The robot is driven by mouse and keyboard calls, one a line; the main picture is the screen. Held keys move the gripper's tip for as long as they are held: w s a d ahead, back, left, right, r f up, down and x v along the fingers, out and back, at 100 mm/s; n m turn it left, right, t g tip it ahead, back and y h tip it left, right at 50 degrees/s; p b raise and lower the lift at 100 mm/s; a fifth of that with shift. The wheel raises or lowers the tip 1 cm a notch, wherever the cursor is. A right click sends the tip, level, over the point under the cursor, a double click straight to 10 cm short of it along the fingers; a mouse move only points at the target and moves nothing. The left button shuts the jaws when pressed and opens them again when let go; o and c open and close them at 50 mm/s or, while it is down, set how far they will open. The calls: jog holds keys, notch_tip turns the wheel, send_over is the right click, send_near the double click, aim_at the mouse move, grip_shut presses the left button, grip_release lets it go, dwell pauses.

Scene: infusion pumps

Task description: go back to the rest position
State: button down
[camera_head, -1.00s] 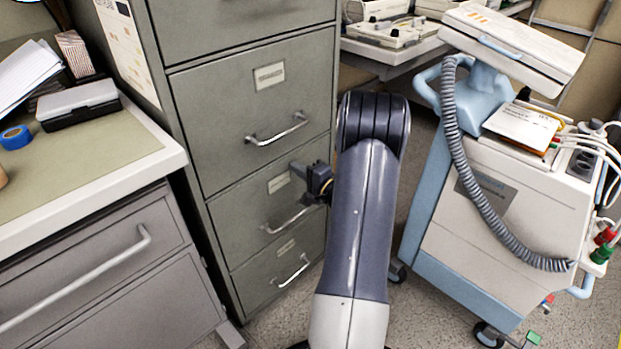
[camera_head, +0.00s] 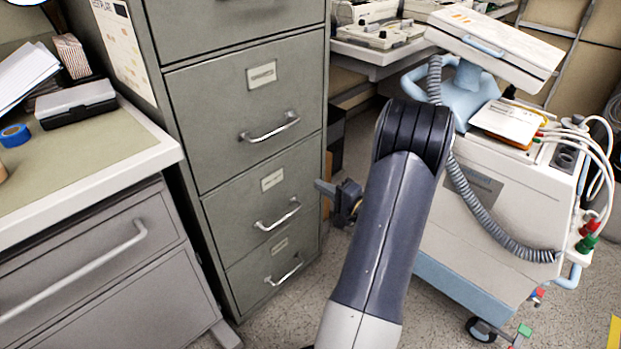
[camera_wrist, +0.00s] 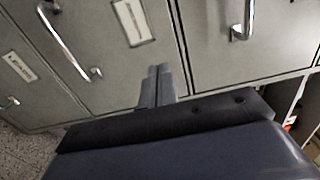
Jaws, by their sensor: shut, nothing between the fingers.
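My gripper (camera_head: 326,188) shows in the head view to the left of my dark arm, in front of the lower right part of the grey filing cabinet (camera_head: 222,155). In the wrist view my gripper (camera_wrist: 157,74) has its two fingers together, with nothing between them. The cabinet's drawer fronts (camera_wrist: 205,70) fill much of the wrist view beyond the fingertips. The fingers look apart from the cabinet, but the exact gap cannot be told. My arm hides part of the floor and of the medical cart.
A white and blue medical cart (camera_head: 510,205) with a coiled hose and cables stands close on the right. A desk (camera_head: 90,165) with drawers is at the left. Shelving with devices (camera_head: 380,35) is behind. Bare floor (camera_head: 290,320) shows in front of the cabinet.

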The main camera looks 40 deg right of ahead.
jog(key=shift+s, duration=0.8)
jog(key=shift+w, duration=0.1)
